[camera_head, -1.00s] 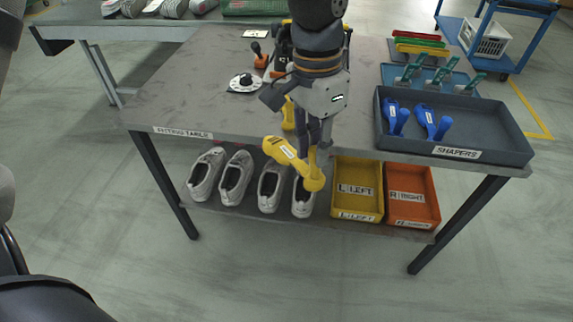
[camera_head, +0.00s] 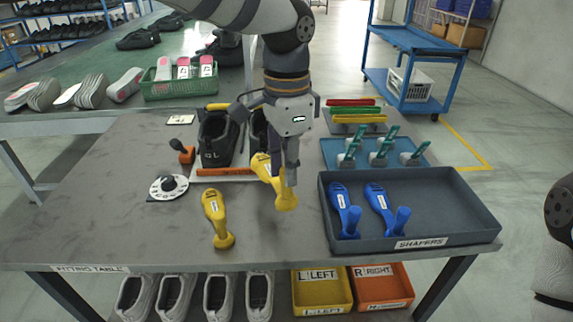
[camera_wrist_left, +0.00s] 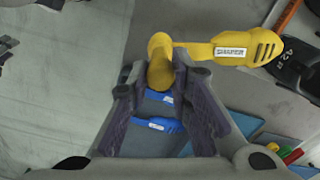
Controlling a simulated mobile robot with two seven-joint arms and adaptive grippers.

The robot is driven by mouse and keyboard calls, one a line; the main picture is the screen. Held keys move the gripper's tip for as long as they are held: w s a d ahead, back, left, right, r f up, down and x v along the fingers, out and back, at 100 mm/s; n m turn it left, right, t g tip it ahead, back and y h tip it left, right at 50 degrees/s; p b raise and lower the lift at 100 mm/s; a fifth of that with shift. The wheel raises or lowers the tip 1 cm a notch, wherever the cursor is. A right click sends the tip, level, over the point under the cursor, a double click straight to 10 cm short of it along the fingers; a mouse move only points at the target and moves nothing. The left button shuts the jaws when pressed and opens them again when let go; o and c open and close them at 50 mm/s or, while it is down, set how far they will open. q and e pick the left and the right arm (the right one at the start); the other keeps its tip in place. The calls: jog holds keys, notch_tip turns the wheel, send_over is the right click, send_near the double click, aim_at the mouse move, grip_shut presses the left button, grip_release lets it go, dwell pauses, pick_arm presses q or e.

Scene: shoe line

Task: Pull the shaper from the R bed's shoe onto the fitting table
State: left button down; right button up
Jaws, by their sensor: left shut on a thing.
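My left gripper (camera_head: 291,176) is shut on the knob end of a yellow shaper (camera_head: 263,167), held above the fitting table (camera_head: 110,220). In the left wrist view the knob (camera_wrist_left: 160,62) sits between the fingertips and the shaper's body (camera_wrist_left: 232,48) points right. The black R shoe (camera_head: 257,127) stands on its bed behind the gripper, which partly hides it; part of it shows in the left wrist view (camera_wrist_left: 298,72). The shaper appears outside the shoe. A second yellow shaper (camera_head: 216,215) lies on the table. My right gripper is not in view.
The black L shoe (camera_head: 216,137) stands beside the R shoe. A dial (camera_head: 168,188) is at left. A grey SHAPERS tray (camera_head: 455,222) with blue shapers and a blue mat (camera_head: 333,155) with green-handled tools are at right. The table's front left is clear.

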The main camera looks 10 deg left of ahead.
aim_at(287, 205)
pick_arm(q)
jog(key=shift+s+f, duration=0.25)
jog(key=shift+f, duration=0.2)
jog(key=f, duration=0.2)
jog(key=f+b, duration=0.1)
jog(key=f, duration=0.4)
jog(key=shift+s+d+f+b, duration=0.1)
jog(key=shift+s+f+b, duration=0.15)
jog(key=shift+b, duration=0.15)
jog(key=shift+f, duration=0.45)
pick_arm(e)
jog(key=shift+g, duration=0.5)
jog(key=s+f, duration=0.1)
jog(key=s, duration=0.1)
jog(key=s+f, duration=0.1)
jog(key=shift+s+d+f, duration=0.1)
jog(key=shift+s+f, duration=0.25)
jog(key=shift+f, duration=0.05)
pick_arm(q)
jog(key=c, duration=1.4)
grip_release()
jog(key=shift+o, duration=0.2)
